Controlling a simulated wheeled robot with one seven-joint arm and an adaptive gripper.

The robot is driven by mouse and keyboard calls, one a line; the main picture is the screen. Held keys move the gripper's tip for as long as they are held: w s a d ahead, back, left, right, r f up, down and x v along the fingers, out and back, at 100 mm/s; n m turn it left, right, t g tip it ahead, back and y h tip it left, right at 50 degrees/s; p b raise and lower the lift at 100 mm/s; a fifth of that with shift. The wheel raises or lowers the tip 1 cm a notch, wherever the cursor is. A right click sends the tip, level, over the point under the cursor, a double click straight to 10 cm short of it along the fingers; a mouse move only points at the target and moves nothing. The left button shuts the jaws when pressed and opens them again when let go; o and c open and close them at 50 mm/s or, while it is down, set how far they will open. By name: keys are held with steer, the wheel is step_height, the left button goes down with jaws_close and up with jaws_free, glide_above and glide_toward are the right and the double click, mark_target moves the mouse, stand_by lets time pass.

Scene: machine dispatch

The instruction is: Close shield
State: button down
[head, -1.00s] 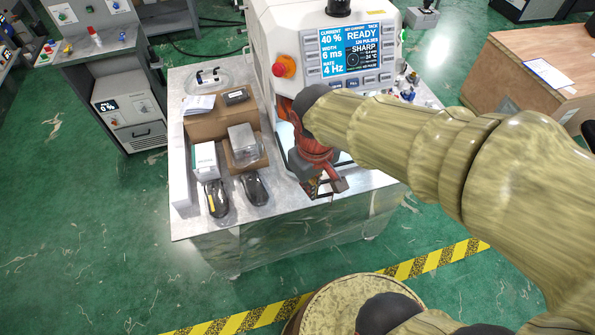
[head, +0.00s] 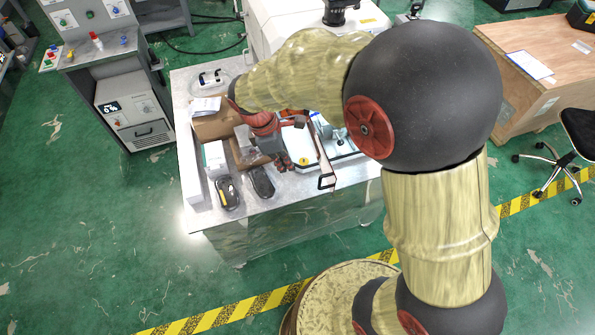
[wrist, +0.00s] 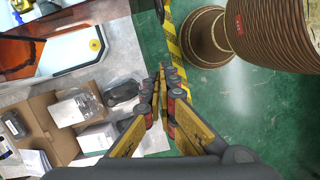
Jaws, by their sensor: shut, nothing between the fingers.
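The machine's shield (head: 325,160) appears in the head view as a thin brown-edged panel seen nearly edge-on, with a dark handle (head: 327,182) at its lower end. It stands swung out from the white machine, over the pale work platform (head: 310,163). My gripper (head: 287,163) is left of the shield, apart from it, above the front of the bench. In the wrist view my gripper (wrist: 165,78) has its fingers together and empty. An orange-tinted panel (wrist: 15,52) at the upper left there is partly cut off. My arm hides much of the machine.
A wooden crate (head: 525,75) and a chair (head: 575,140) are at the right.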

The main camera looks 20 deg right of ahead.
steer(key=s+d+f, duration=0.1)
steer(key=d+f, duration=0.5)
steer(key=f, duration=0.3)
steer(key=shift+s, duration=0.25)
steer(key=shift+d, duration=0.1)
